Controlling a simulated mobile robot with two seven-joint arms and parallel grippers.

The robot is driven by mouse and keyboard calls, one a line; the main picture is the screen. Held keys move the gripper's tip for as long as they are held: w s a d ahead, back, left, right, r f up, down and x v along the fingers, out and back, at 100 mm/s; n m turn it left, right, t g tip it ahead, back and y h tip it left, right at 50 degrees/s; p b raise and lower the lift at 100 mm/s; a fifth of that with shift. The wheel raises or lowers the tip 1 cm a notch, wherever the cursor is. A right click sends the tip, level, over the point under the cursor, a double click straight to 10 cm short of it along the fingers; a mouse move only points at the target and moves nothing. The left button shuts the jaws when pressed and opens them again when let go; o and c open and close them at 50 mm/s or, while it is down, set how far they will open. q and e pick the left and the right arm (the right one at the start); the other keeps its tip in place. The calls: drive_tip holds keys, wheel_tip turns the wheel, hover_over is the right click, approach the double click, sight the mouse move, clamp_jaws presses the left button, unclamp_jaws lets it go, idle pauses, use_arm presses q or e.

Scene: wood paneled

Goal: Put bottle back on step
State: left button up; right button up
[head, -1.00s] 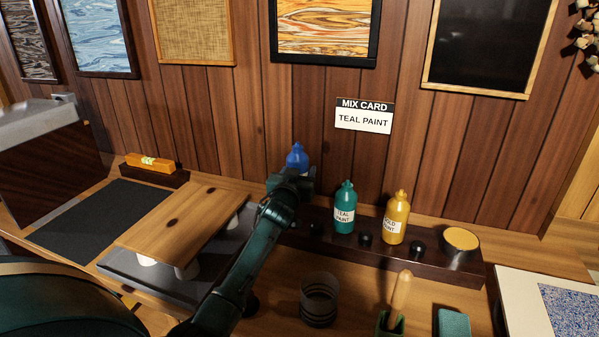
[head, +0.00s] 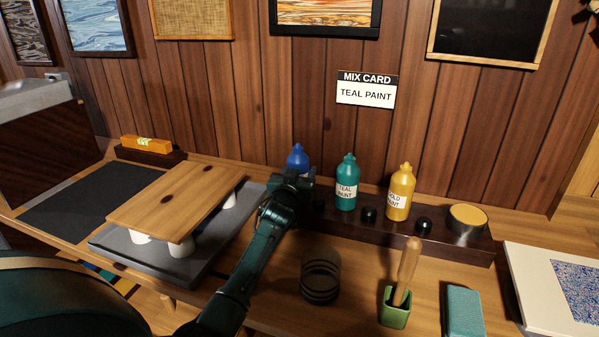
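The blue bottle (head: 298,158) is upright at the left end of the dark wooden step (head: 455,252). My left gripper (head: 296,181) is around its lower body, and the bottle moves with it, so I read it as shut on the bottle. The gripper hides the fingers' contact and the bottle's base, so I cannot tell whether the base touches the step. A teal paint bottle (head: 346,184) and a gold paint bottle (head: 399,194) stand upright on the step, to the right. My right gripper is not in view.
Black caps (head: 369,215) and a tin of yellow paint (head: 467,222) are on the step. In front are a dark ringed cup (head: 321,276), a green holder (head: 394,309) with a wooden handle, and a teal block (head: 463,310). A board on white supports (head: 176,200) stands left.

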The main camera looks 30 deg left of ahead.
use_arm(q)
drive_tip(key=shift+f, duration=0.2)
idle(0.5)
drive_tip(key=o, duration=1.7)
drive_tip(key=shift+f, duration=0.1)
drive_tip(key=v, duration=1.3)
drive_tip(key=shift+s+b, duration=0.1)
drive_tip(key=shift+b, duration=0.25)
